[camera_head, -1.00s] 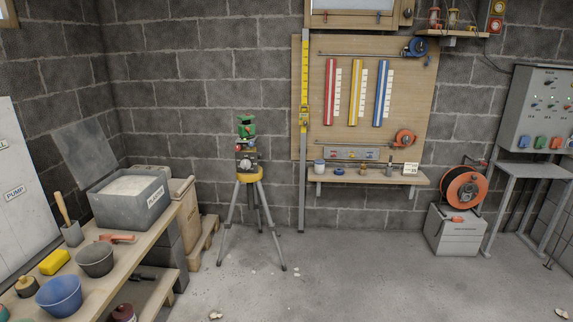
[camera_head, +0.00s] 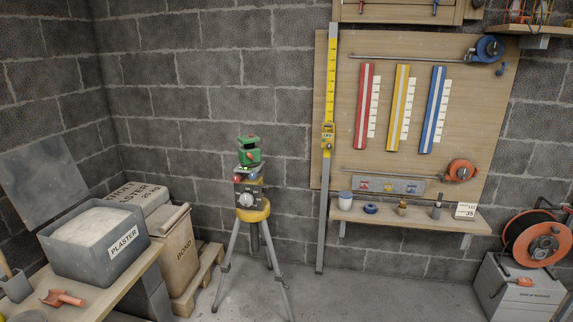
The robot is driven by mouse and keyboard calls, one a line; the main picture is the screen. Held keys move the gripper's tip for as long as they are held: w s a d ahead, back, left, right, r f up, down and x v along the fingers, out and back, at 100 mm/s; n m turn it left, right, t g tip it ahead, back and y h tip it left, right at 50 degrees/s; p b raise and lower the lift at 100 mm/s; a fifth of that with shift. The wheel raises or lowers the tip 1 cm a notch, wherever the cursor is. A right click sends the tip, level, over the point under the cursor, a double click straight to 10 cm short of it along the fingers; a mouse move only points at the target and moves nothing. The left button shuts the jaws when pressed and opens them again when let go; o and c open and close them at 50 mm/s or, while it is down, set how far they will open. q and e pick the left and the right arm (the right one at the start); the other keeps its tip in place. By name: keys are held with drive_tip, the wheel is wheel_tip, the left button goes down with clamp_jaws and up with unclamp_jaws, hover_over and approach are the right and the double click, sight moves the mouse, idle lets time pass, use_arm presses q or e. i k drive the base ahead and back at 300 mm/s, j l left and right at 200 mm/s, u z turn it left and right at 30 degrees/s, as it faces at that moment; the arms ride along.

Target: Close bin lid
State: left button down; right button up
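A grey bin (camera_head: 75,262) labelled PLASTER stands on the wooden bench at the lower left. It is open and filled with pale powder (camera_head: 97,228). Its flat grey lid (camera_head: 42,185) stands raised and tilted back at the bin's far left side, in front of the block wall. The lid's lower edge meets the bin's back left rim. Neither of my grippers is in view.
A tripod with an instrument (camera_head: 250,197) stands right of that. Clear floor lies right of the tripod.

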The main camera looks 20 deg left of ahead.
sight(42, 180)
drive_tip(key=i+l+u, duration=0.15)
drive_tip(key=i+u, duration=0.3)
drive_tip(key=i+l+u, duration=0.45)
drive_tip(key=i+j, duration=0.05)
drive_tip(key=i, duration=0.1)
